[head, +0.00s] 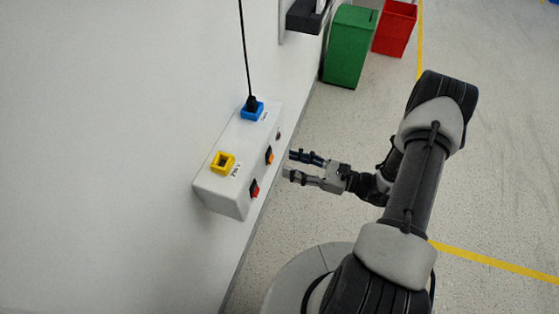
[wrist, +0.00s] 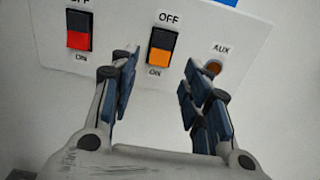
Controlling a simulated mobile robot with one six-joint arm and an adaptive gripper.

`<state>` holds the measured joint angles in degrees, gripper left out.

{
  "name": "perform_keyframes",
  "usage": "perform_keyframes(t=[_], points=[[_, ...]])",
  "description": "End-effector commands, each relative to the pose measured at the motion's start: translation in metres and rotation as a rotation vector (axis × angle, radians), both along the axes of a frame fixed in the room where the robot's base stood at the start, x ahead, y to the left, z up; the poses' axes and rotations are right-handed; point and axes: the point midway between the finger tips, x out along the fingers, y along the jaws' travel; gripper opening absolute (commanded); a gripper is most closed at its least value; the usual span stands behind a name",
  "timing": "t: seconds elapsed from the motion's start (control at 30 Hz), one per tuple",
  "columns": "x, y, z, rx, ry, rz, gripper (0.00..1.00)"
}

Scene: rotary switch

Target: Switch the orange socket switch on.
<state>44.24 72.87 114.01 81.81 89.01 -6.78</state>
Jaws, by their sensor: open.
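The orange switch (wrist: 160,52) is on the front face of a white socket box (wrist: 120,30), between OFF above and ON below. Its upper half is black and its lower half orange. In the head view the orange switch (head: 269,155) faces my gripper. My gripper (head: 288,164) is open and empty, just in front of the box and apart from it. In the wrist view the fingers of my gripper (wrist: 158,75) are spread, their tips to the left and right of the orange switch and a little below it. Whether the tips touch the box cannot be told.
A red switch (wrist: 78,32) is left of the orange one and an AUX hole (wrist: 212,67) is right. On top are a yellow socket (head: 222,163) and a blue socket (head: 252,110) with a black plug and cable. Green (head: 350,47) and red bins (head: 395,28) stand behind.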

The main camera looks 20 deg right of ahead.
Motion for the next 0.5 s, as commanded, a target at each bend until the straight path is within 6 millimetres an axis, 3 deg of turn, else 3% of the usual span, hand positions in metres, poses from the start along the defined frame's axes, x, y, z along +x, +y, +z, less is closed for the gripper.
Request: perform_keyframes(t=[0.2,0.5], points=[[0.021,0.029,-0.001,-0.001,0.0,0.003,0.43],[0.029,0.04,0.0,-0.001,-0.001,0.0,0.43]])
